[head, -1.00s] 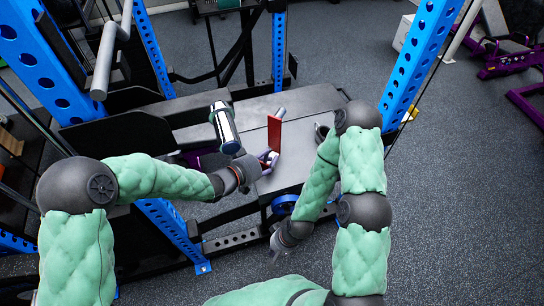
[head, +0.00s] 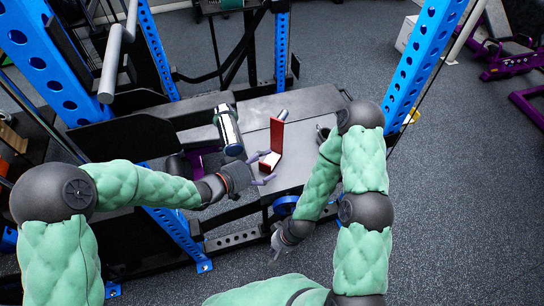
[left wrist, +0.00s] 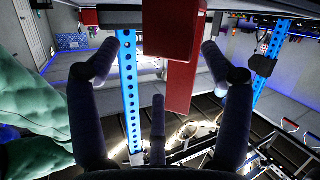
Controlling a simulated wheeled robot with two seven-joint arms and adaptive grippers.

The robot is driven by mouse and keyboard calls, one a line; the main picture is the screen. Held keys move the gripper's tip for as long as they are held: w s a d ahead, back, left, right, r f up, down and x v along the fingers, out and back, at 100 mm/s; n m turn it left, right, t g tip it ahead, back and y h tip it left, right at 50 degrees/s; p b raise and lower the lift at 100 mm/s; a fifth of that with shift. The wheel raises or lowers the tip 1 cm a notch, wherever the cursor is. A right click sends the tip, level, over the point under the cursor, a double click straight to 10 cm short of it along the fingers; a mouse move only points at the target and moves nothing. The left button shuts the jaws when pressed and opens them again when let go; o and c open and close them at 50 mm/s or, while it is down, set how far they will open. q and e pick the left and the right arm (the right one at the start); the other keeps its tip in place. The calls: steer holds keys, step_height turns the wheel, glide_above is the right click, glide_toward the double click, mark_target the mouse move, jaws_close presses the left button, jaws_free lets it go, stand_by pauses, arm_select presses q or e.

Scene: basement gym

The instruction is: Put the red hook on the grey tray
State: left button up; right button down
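The red hook (head: 277,138), an L-shaped piece with a tall red plate and a pale foot, stands upright on a flat grey surface (head: 300,168), which I take for the grey tray. It also shows in the left wrist view (left wrist: 183,60), against a pale slab along the top edge. My left gripper (head: 266,167) is just in front and left of the hook's foot. Its fingers are spread, and in the left wrist view (left wrist: 163,65) nothing is gripped between them. My right gripper (head: 276,252) hangs low at the front, away from the hook; its finger state is unclear.
Blue rack posts (head: 425,60) stand on both sides.

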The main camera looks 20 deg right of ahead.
arm_select(q)
steer(key=p+v, duration=0.2)
steer(key=v, duration=0.5)
steer(key=s+a+f+n+y, duration=0.1)
steer(key=a+f+n+y, duration=0.3)
steer(key=f, duration=0.5)
steer(key=s+a+f+n+y, duration=0.1)
steer(key=a+f+n+y, duration=0.15)
steer(key=a+f, duration=0.5)
steer(key=s+a+f+n+g+y, duration=0.2)
steer(key=s+f+g, duration=0.4)
steer(key=s+f, duration=0.5)
steer(key=s+a, duration=0.1)
steer(key=s, duration=0.1)
steer(key=shift+s+a+f+n+y, duration=0.2)
steer(key=shift+s+a+n+y, duration=0.1)
steer(key=shift+s+n+y, duration=0.05)
